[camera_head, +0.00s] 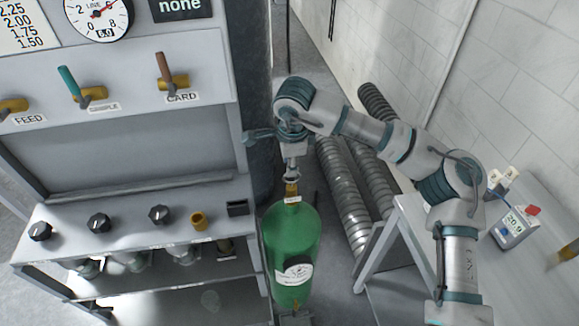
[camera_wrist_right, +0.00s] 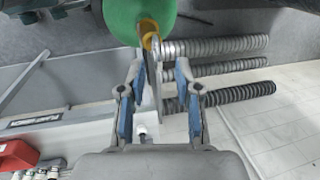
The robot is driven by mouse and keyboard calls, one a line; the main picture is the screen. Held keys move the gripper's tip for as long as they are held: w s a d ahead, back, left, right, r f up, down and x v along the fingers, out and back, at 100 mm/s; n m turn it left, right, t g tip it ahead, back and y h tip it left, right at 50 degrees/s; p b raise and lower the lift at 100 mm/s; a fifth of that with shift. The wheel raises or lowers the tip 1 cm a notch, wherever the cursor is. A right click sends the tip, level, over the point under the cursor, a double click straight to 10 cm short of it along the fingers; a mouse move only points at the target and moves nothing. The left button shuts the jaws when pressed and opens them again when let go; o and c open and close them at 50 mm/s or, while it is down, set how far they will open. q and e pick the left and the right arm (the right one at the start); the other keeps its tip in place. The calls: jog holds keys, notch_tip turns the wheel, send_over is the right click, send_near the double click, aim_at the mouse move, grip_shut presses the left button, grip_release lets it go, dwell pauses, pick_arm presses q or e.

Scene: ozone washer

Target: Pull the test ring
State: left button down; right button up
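A green cylinder (camera_head: 291,245) stands upright on the floor, right of the bench. A yellow fitting (camera_head: 291,189) with a small white label sits at its top. In the right wrist view a yellow ring-like part (camera_wrist_right: 150,38) shows against the green cylinder (camera_wrist_right: 125,15); I cannot tell for sure that it is the test ring. My right gripper (camera_head: 291,174) points down just above the fitting. In the right wrist view its blue-padded fingers (camera_wrist_right: 162,70) are apart, with thin grey metal between them; contact cannot be made out. My left gripper is not in view.
The grey bench (camera_head: 120,212) with black knobs and a yellow knob (camera_head: 198,220) stands left. Its panel carries FEED, SAMPLE and CARD valves. Ribbed ducts (camera_head: 345,195) lie behind the cylinder.

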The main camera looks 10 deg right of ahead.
notch_tip(320, 180, up, 9)
jog(key=s, duration=0.1)
jog(key=shift+s, duration=0.25)
jog(key=shift+f, duration=0.1)
